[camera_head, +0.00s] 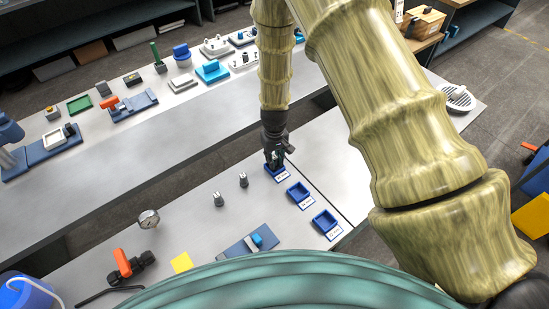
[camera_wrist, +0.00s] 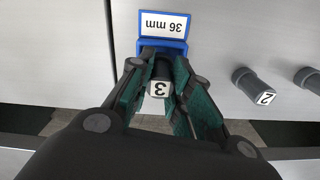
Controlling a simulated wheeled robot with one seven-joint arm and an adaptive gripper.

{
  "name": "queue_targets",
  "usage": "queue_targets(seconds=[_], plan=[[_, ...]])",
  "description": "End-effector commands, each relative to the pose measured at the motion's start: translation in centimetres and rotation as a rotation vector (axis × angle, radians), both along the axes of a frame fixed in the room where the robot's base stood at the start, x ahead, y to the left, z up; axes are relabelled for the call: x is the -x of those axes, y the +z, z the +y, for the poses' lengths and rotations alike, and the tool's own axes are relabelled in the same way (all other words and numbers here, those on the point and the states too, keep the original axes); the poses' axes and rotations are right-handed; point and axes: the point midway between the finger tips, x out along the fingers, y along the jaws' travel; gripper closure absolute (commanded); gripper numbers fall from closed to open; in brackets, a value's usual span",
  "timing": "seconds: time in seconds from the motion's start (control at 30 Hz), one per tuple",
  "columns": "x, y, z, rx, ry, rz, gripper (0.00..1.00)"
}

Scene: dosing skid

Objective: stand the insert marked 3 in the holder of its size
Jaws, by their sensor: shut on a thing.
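The insert marked 3 (camera_wrist: 159,89) is dark with a white numbered end. My gripper (camera_head: 274,160) is shut on it, and its fingers show on both sides of it in the wrist view (camera_wrist: 160,95). The insert is at the blue holder labelled 36 mm (camera_wrist: 174,44), the farthest of a row of 3 blue holders, which also shows below the fingers in the head view (camera_head: 277,174). The fingers hide part of this holder. I cannot tell whether the insert is seated in it or just above.
Two more blue holders, a middle one (camera_head: 299,193) and a near one (camera_head: 325,223), stand along the bench. An insert marked 2 (camera_wrist: 265,97) and another insert (camera_head: 218,200) stand to the left in the head view. A gauge (camera_head: 149,218) and an orange-handled valve (camera_head: 123,263) lie farther left.

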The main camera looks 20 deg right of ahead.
Motion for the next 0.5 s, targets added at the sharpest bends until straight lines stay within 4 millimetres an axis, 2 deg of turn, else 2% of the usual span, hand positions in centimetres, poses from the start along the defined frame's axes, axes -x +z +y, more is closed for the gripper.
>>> queue_targets(seconds=[0.2,0.5], plan=[[0.01,-1.05,-0.01,0.000,0.000,0.000,1.00],[0.01,-1.22,0.00,0.000,0.000,0.000,1.00]])
